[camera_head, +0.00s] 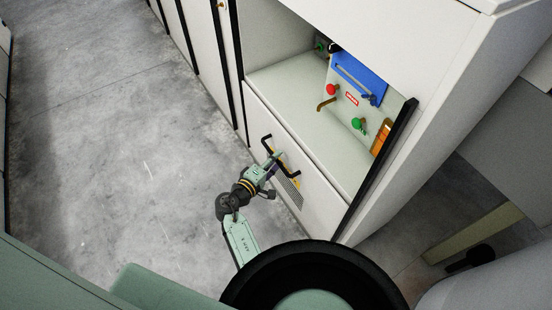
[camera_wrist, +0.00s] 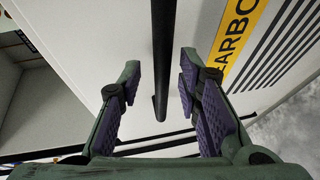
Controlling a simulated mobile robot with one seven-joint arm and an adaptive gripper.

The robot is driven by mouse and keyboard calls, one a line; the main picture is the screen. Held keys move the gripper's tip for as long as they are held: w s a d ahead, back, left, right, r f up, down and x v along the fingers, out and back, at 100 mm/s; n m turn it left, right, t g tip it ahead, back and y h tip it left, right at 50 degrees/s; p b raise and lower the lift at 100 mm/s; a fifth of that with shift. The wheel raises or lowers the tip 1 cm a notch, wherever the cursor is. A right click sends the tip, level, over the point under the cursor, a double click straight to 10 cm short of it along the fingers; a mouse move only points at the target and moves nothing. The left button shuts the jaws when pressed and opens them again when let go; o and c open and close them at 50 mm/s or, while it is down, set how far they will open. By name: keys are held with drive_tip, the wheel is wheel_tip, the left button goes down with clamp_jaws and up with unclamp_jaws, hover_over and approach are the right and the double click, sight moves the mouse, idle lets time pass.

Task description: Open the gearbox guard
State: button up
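The gearbox guard (camera_head: 316,190) is a pale panel low on the machine front and looks closed. It carries a black bar handle (camera_head: 267,143), a yellow label and a dark slotted vent. In the wrist view the handle (camera_wrist: 163,45) runs down between my fingers, beside the yellow label (camera_wrist: 238,30), whose lettering is partly cut off. My gripper (camera_wrist: 160,75) is open, with one purple-padded finger on each side of the handle and gaps visible between pads and bar. In the head view my gripper (camera_head: 272,165) is at the handle and hides part of it.
Above the guard is an open recess with a blue panel (camera_head: 360,78), a red knob (camera_head: 331,90), a green knob (camera_head: 358,124) and an orange part (camera_head: 381,137). A black edge post (camera_head: 378,165) stands at its right. Grey concrete floor (camera_head: 110,130) is clear to the left.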

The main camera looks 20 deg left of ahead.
drive_tip(key=v, duration=1.1)
drive_tip(key=shift+s+a, duration=0.1)
